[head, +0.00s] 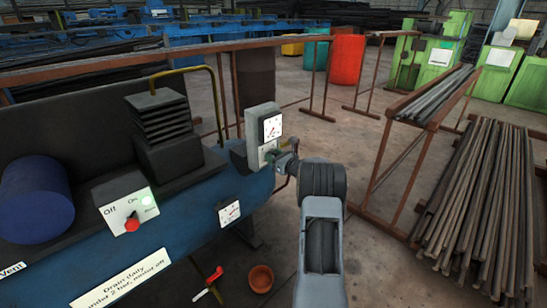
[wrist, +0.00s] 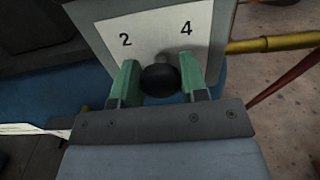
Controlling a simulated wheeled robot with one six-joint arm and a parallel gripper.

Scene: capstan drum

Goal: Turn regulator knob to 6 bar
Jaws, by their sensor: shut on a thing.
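The regulator is a pale grey box (head: 257,119) on the right end of the blue tank, with a round white gauge (head: 272,127) on its upper front. Its scale plate (head: 265,151) is below the gauge. In the wrist view, the black knob (wrist: 160,82) sits in front of this white plate (wrist: 152,35), with the numbers 2 and 4 visible. The 6 is not in sight, nor is a clear pointer on the knob. My gripper (wrist: 160,76) has its green fingers on both sides of the knob, shut on it. In the head view, my gripper (head: 281,160) reaches the plate from the right.
The blue tank (head: 195,217) carries a switch box (head: 128,208) with a red knob and green light, and a second gauge (head: 229,214). A red-handled valve (head: 209,282) and clay pot (head: 261,278) are below. A rack with bars (head: 435,98) stands right.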

